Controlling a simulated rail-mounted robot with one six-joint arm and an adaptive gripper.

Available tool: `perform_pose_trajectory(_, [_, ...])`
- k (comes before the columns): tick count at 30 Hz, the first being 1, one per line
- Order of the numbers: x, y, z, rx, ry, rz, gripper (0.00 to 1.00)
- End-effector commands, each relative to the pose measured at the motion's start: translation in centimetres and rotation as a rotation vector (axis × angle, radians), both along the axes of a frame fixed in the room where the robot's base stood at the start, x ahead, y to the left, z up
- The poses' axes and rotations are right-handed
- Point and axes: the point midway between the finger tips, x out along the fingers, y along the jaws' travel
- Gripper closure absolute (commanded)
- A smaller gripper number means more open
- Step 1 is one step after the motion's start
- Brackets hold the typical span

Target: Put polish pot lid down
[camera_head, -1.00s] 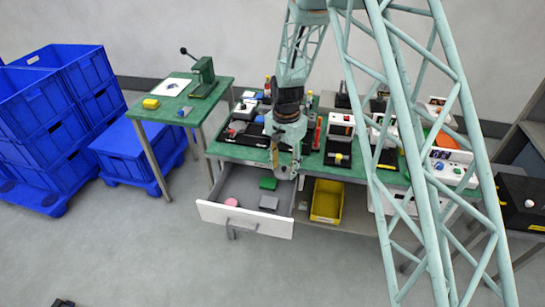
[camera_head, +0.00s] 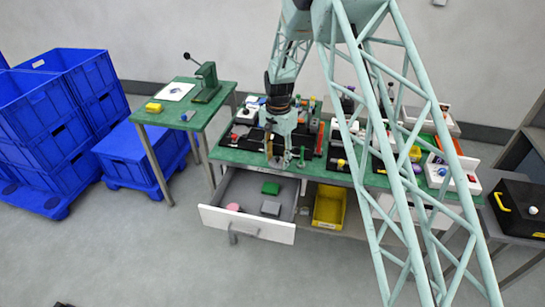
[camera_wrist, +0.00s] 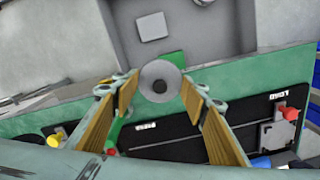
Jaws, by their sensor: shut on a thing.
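My gripper (camera_head: 275,160) is low at the front edge of the green bench, just behind the open drawer (camera_head: 247,225). In the wrist view my gripper (camera_wrist: 158,84) has its two tan-padded fingers on either side of a round grey disc with a dark centre, which looks like the polish pot lid (camera_wrist: 147,72). The gripper is shut on it, and the disc shows above the bench's front edge. In the head view I cannot make out the lid; whether it touches the bench is unclear.
The open drawer holds a green block (camera_head: 270,188), a grey block (camera_head: 271,208) and a pink round thing (camera_head: 233,207). A yellow bin (camera_head: 329,206) stands under the bench. Black fixtures (camera_wrist: 180,135) with coloured knobs crowd the bench close to the gripper.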

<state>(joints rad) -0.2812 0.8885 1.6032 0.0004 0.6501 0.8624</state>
Motion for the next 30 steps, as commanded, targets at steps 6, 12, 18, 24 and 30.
perform_pose_trajectory(6, [3.0, 1.2, -0.3, 0.0, -0.001, 0.001, 0.67])
perform_pose_trajectory(12, [5.0, 2.1, -0.5, 0.0, -0.001, 0.0, 0.67])
perform_pose_trajectory(18, [5.8, 2.4, -0.5, 0.0, -0.001, 0.0, 0.67])
perform_pose_trajectory(24, [5.8, 2.4, -0.5, 0.001, -0.001, 0.0, 0.67])
perform_pose_trajectory(30, [5.8, 2.4, -0.9, 0.0, 0.0, 0.0, 0.67])
